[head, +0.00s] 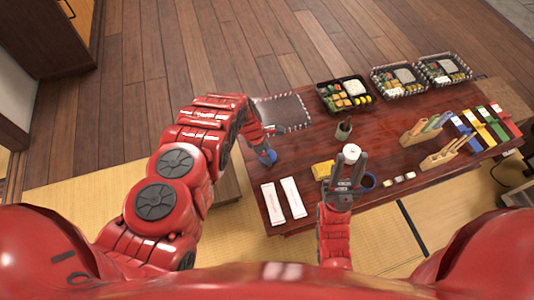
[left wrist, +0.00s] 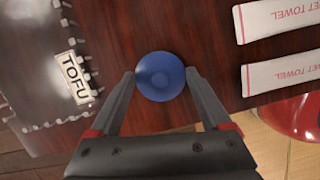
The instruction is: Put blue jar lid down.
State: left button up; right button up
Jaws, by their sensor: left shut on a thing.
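The round blue jar lid (left wrist: 160,76) is between the fingertips of my left gripper (left wrist: 160,82), which is shut on it. In the head view the lid (head: 270,158) is at the left part of the dark red table (head: 300,148), under my left gripper (head: 264,157). I cannot tell whether it touches the table. My right gripper (head: 348,166) points up the table, with a white round thing (head: 351,152) at its fingertips. I cannot tell whether it grips that thing. A blue round rim (head: 369,180) shows just right of it, partly hidden by the gripper.
Two wet towel packets (head: 283,200) lie close to the lid on the near side. A clear tray labelled TOFU (left wrist: 72,75) lies on its other side. A yellow packet (head: 323,169), a dark cup (head: 343,131) and lunch boxes (head: 345,93) stand farther right and back.

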pick_arm(q)
jog(key=shift+f, duration=0.1)
jog(key=o, duration=1.1)
jog(key=shift+o, duration=0.2)
